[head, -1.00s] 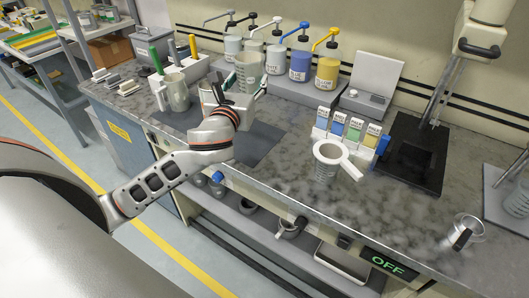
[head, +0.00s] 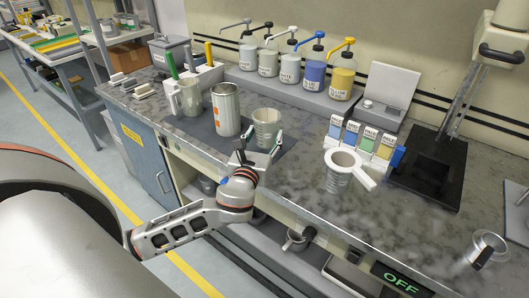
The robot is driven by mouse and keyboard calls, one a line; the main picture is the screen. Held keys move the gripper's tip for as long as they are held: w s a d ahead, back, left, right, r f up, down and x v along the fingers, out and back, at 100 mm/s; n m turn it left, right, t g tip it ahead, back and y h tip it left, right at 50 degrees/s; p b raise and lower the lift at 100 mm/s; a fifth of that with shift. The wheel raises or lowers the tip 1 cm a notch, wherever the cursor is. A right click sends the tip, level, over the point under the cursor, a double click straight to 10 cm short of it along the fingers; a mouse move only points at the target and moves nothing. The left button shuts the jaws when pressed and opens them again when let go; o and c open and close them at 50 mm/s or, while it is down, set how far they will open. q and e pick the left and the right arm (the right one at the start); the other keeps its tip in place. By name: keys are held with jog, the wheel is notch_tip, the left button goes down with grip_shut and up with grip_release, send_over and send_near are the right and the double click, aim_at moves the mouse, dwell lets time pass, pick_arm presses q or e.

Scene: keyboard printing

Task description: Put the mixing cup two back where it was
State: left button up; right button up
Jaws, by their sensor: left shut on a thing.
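A grey-green translucent mixing cup (head: 267,118) is upright at the right part of the dark mat (head: 284,143). I take it as mixing cup two; no label on it can be read. My left gripper (head: 259,146) is at the cup's near side, low down, with its fingers on either side, and is shut on it. The cup's base is partly hidden by the gripper, so I cannot tell whether it touches the mat. My right gripper is not in view.
A silver can with orange marks (head: 226,112) stands just left of the cup. A grey-green jug (head: 190,98) is further left. Pump bottles (head: 343,80) line the back. To the right, a white ring holder (head: 343,160) surrounds another cup; open counter lies between.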

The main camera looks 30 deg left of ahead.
aim_at(264, 147)
pick_arm(q)
jog(key=shift+f+b, duration=0.55)
jog(key=shift+f, duration=1.9)
jog(key=shift+f, duration=0.15)
jog(key=o, duration=1.6)
jog(key=shift+s+d, duration=0.1)
jog(key=shift+s, duration=0.05)
jog(key=v, duration=1.1)
jog(key=shift+s+d+r, duration=0.1)
jog(key=shift+s+r, duration=0.15)
jog(key=shift+s, duration=0.1)
